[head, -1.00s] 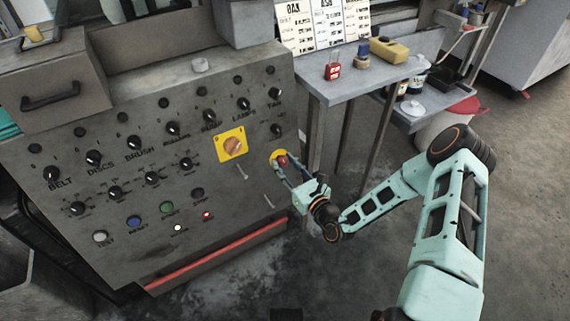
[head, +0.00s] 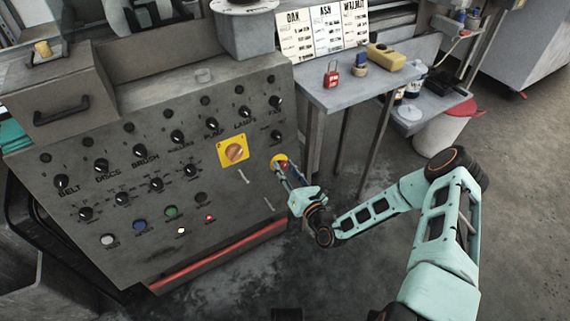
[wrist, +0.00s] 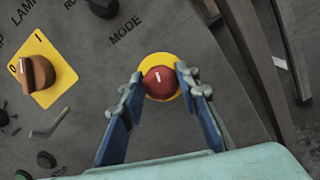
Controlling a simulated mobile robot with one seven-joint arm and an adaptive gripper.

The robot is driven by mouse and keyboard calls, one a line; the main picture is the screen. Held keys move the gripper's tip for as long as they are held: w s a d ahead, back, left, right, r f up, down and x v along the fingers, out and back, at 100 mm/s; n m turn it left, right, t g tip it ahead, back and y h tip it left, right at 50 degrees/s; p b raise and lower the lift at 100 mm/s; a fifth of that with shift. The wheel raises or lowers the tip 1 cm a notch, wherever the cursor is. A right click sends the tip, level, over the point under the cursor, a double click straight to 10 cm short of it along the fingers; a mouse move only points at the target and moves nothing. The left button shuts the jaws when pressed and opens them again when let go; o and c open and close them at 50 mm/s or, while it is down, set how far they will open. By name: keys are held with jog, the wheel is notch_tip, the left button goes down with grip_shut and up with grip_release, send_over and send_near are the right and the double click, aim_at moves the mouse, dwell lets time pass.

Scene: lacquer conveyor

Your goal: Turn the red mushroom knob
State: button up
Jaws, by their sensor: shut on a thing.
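The red mushroom knob (wrist: 159,82) sits on a round yellow plate (wrist: 163,97) at the right side of the grey control panel. A short white mark on the knob's face stands nearly upright in the wrist view. In the head view the knob (head: 284,165) is partly hidden by my fingers. My gripper (head: 285,171) reaches it from the lower right. In the wrist view its two blue fingers (wrist: 157,88) lie on either side of the knob, shut on it at the tips.
A yellow square plate with an orange rotary switch (head: 234,150) is left of the knob. Several black knobs, lit buttons and small levers (head: 243,176) cover the panel (head: 60,240). A grey side table (head: 355,92) with a red padlock (head: 331,78) stands behind my gripper.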

jog(key=shift+m+h+p, duration=0.3)
jog(key=shift+m+p, duration=0.6)
jog(key=shift+m, duration=0.5)
jog(key=shift+f, duration=0.1)
jog(key=o, duration=1.1)
jog(key=v, duration=1.2)
